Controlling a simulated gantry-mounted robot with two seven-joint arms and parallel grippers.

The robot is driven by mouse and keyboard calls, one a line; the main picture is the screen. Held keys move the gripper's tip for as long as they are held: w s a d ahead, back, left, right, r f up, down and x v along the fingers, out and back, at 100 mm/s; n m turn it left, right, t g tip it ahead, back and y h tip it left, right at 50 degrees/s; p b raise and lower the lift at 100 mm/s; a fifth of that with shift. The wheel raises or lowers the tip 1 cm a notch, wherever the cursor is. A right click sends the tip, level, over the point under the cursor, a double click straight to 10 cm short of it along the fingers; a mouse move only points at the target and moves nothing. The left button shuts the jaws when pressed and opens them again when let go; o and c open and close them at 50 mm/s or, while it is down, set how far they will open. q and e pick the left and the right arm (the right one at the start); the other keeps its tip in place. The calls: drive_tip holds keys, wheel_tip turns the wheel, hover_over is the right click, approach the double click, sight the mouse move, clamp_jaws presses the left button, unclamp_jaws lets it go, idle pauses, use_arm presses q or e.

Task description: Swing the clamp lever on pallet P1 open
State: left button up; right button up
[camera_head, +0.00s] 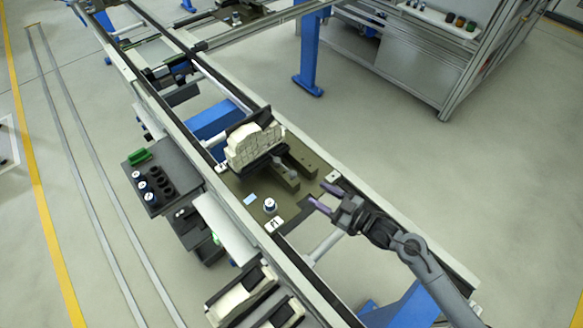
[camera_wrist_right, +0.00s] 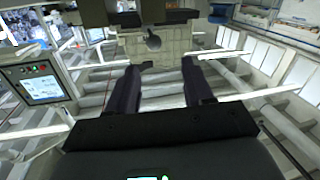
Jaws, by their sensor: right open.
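The pallet (camera_head: 237,186), an olive-brown plate, sits on the conveyor in the head view. A cream block (camera_head: 252,146) stands on it in a dark clamp. What looks like the clamp lever (camera_head: 284,168) reaches from the block's lower right side. In the right wrist view a dark knob (camera_wrist_right: 153,42), likely the lever's end, is ahead, beyond the fingertips. My right gripper (camera_head: 325,197) is open and empty, at the pallet's right edge and apart from the lever; its two fingers (camera_wrist_right: 160,66) show in the wrist view. My left gripper is not in view.
Conveyor rails (camera_head: 315,172) run along both sides. A dark side tray (camera_head: 150,180) holds small cylinders and a green piece. More cream parts (camera_head: 240,298) lie in dark holders at the bottom.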

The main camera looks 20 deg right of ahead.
sight(293, 174)
use_arm(q)
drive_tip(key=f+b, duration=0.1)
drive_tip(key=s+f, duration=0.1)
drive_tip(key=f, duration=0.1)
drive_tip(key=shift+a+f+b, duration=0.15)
drive_tip(key=shift+b, duration=0.25)
use_arm(e)
drive_tip(key=shift+n, duration=0.3)
drive_tip(key=x, duration=1.1)
drive_tip(key=shift+w+d, duration=0.2)
drive_tip(key=shift+w, duration=0.4)
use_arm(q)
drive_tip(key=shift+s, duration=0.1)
use_arm(e)
clamp_jaws()
